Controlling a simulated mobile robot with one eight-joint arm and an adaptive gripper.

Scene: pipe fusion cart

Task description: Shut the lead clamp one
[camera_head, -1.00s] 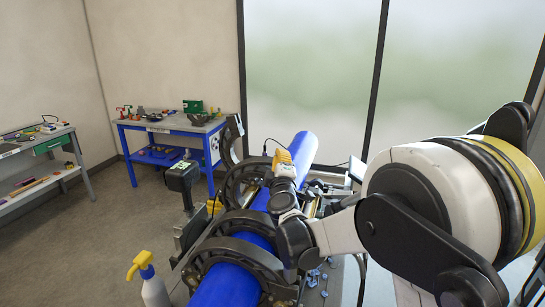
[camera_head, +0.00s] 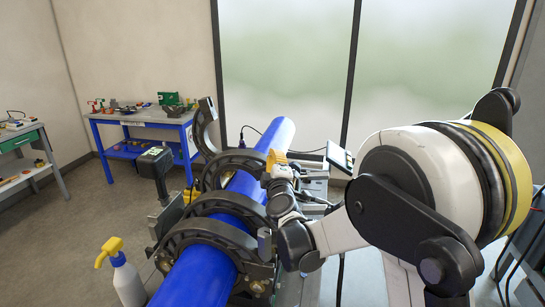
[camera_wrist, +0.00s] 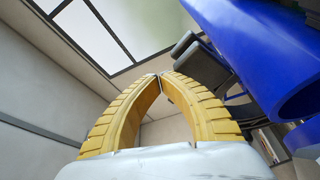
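A blue pipe (camera_head: 268,150) runs through a row of dark clamps on the cart. In the head view, one clamp's upper half (camera_head: 205,127) stands raised behind the others, left of the pipe. Nearer clamps, such as the front one (camera_head: 205,229) and the one behind it (camera_head: 225,200), arch over the pipe. I cannot tell which one is lead clamp one. My gripper (camera_head: 276,158) has yellow fingers and is at the pipe's right side, in front of its far end. In the wrist view, its fingertips (camera_wrist: 160,76) meet with nothing between them, and the pipe (camera_wrist: 265,50) is close on the right.
A spray bottle (camera_head: 126,280) with a yellow top stands at front left. A black box on a post (camera_head: 155,162) rises left of the clamps. A screen (camera_head: 339,157) stands right of the pipe. A blue workbench (camera_head: 145,122) is farther back, with open floor before it.

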